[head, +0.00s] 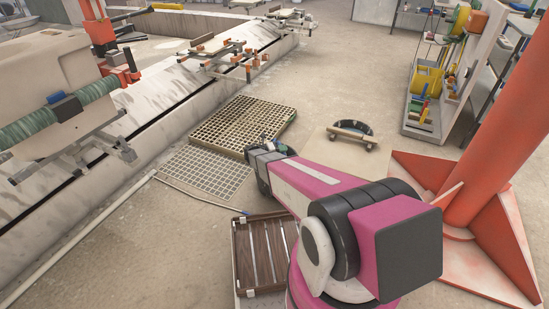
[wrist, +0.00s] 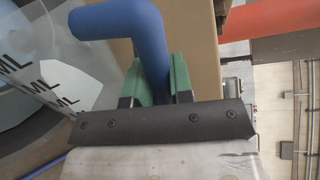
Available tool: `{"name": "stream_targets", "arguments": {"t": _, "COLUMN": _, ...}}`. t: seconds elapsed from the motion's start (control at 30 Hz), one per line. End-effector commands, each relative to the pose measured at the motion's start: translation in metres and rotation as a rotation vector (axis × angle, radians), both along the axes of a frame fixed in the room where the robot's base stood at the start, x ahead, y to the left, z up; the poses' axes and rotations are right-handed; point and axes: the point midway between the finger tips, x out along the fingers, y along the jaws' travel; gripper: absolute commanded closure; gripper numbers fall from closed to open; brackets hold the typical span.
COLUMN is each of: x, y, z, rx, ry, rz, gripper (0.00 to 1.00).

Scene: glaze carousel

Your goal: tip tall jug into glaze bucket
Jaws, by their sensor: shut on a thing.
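The tall jug shows in the wrist view as a clear wall with dark "ML" lettering (wrist: 40,75) and a thick blue handle (wrist: 150,45). The handle bends to the left at the top and joins the jug side. My gripper (wrist: 159,80) has its two green fingers on either side of the handle's straight part and is shut on it. The jug's rim, base and contents are out of view or cannot be told. In the head view my arm hides most of the gripper, and the jug cannot be made out. I cannot identify the glaze bucket in either view.
A long pale carousel track (head: 150,100) runs along the left. A raised grating (head: 240,122) and a flat grid (head: 207,172) lie beyond my arm. A slatted wooden crate (head: 262,262) is near. An orange column (head: 490,130) and shelving (head: 450,75) stand right. Open floor lies between.

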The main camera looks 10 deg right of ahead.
Motion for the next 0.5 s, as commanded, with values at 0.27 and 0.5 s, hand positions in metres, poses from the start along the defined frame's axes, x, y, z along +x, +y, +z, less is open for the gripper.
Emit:
{"name": "stream_targets", "arguments": {"t": 0.27, "x": 0.009, "y": 0.002, "z": 0.004, "rx": -0.007, "ry": 0.04, "rz": 0.0, "gripper": 1.0}}
{"name": "stream_targets", "arguments": {"t": 0.5, "x": 0.015, "y": 0.003, "z": 0.007, "rx": -0.015, "ry": 0.08, "rz": 0.0, "gripper": 1.0}}
